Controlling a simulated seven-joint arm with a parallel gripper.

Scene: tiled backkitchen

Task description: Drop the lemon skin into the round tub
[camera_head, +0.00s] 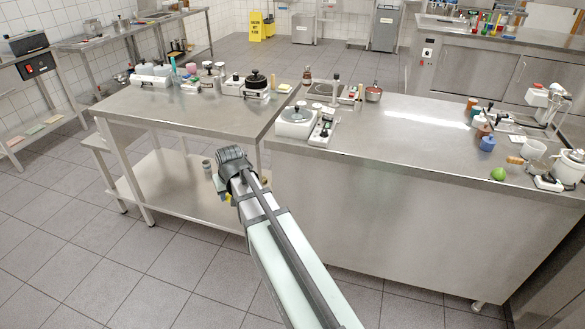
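My gripper (222,188) is at the far end of my arm, in front of the steel tables and over the gap beside the left table's lower shelf. The wrist hides most of it, so its fingers and anything between them cannot be made out. I cannot identify a lemon skin for certain. A small orange-brown piece (515,160) lies on the right counter, too small to name. I cannot tell which is the round tub.
The right steel counter (420,148) also bears a green round fruit (498,174), a blue jar (488,143) and a white scale (296,121). Its middle is mostly clear. The left steel table (190,112) has pots and bottles along its back and a clear front.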

